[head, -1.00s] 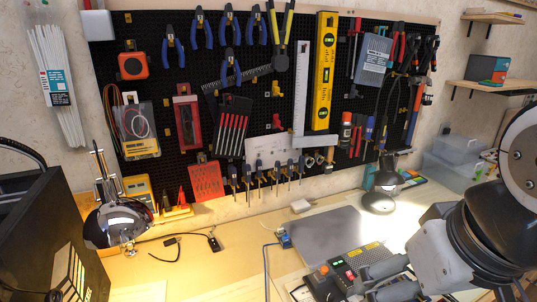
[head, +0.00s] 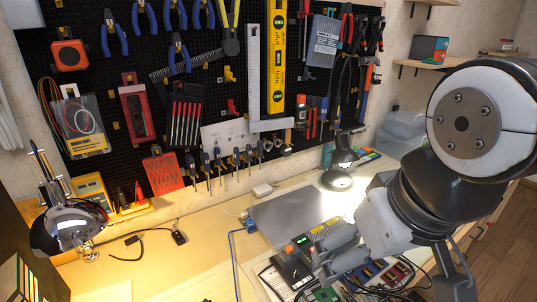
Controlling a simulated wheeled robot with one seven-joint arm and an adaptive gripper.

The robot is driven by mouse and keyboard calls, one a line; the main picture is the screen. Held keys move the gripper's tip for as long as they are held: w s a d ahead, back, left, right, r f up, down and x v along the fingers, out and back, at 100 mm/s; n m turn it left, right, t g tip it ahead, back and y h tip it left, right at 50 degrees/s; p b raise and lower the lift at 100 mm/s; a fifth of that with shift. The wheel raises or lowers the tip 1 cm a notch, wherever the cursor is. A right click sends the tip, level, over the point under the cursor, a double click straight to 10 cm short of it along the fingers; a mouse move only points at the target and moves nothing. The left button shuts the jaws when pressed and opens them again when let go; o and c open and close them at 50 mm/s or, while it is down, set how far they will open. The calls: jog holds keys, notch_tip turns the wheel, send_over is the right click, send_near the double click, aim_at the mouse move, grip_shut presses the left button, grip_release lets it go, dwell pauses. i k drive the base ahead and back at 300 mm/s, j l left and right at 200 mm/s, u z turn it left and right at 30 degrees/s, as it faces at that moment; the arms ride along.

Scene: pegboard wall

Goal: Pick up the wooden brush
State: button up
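I cannot make out a wooden brush for certain. A small tan, wood-coloured piece (head: 288,137) hangs low on the pegboard, below the white square ruler, and may be its handle. It is too small to tell. My gripper (head: 322,262) is low over the bench at the lower middle right, in front of the electronics and well below the pegboard. Its grey fingers are partly lost against the clutter, so whether they are apart is unclear. I see nothing held in it.
The black pegboard (head: 215,92) is crowded with pliers, screwdrivers and a yellow level (head: 277,55). A chrome lamp (head: 72,222) stands left and a lit lamp (head: 341,165) stands right. A grey mat (head: 290,215) lies on the bench. The bench's left middle is fairly clear.

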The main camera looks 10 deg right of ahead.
aim_at(287, 151)
jog(key=i+z, duration=0.15)
jog(key=z, duration=0.2)
jog(key=i+j+z, duration=0.1)
jog(key=z, duration=0.2)
jog(key=i+j+z, duration=0.1)
jog(key=z, duration=0.25)
